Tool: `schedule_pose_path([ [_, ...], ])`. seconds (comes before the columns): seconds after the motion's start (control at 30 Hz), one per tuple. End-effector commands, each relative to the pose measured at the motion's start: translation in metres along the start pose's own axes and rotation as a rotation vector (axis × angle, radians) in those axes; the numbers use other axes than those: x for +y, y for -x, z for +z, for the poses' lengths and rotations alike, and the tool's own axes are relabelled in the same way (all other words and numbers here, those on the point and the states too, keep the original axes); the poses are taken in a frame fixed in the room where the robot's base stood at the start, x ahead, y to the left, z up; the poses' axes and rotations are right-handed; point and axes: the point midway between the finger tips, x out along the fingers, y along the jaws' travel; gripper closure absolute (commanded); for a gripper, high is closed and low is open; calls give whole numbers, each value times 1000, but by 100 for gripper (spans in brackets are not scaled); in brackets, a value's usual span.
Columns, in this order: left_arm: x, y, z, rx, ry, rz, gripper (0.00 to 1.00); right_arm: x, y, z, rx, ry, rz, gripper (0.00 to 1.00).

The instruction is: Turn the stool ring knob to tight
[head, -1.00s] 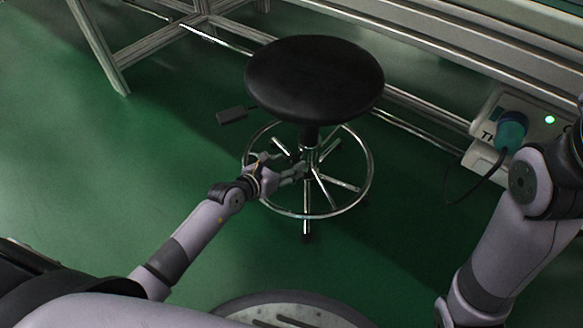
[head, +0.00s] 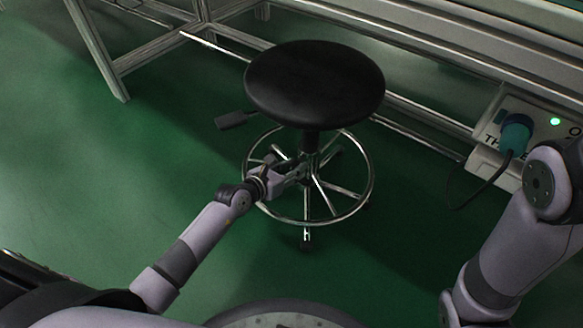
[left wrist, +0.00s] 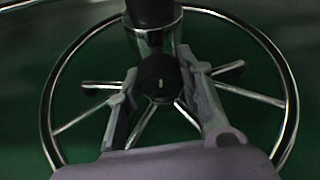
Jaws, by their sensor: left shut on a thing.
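The stool has a round black seat (head: 315,84) and a chrome foot ring (head: 371,178) with spokes around its column. In the left wrist view the ring knob (left wrist: 159,80) is a round black knob with a light mark that looks close to vertical. It sits on the chrome collar (left wrist: 155,42) at the column. My left gripper (head: 300,166) reaches in at the column from the left. In the left wrist view its two fingers (left wrist: 160,85) are on either side of the knob, shut on it. In the head view the knob is hidden by the gripper. My right gripper is out of view.
A black lever paddle (head: 232,120) sticks out left under the seat. A metal frame bench (head: 440,85) runs behind the stool. A white box (head: 515,130) with a teal plug (head: 516,132) and black cable stands at right. The green floor (head: 90,190) at left is clear.

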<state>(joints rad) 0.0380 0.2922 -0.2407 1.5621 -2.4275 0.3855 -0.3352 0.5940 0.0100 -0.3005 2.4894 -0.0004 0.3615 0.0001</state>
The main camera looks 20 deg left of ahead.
Motion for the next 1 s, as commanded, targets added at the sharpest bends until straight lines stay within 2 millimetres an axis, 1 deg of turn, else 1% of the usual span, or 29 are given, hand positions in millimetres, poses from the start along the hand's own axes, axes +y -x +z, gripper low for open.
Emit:
schedule_pose_path([
  [0.03, 0, 0, 0, 0, 0, 0, 78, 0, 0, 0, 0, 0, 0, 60],
  [0.27, 0, 0, 0, 0, 0, 0, 94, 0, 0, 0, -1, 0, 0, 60],
  [0.37, 0, 0, 0, 1, 6, -3, 94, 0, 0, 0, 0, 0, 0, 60],
  [0.5, 1, 0, 0, 2, 61, -26, 94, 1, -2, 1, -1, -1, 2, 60],
  [0.67, 1, 0, -1, 2, 113, -46, 94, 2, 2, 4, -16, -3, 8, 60],
  [0.93, 0, 0, -1, 2, 120, -48, 94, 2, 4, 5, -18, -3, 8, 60],
  [0.97, 0, 0, -1, 2, 120, -48, 66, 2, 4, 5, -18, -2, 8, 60],
  [1.0, 0, 0, -1, 2, 119, -48, 63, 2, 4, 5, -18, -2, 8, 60],
])
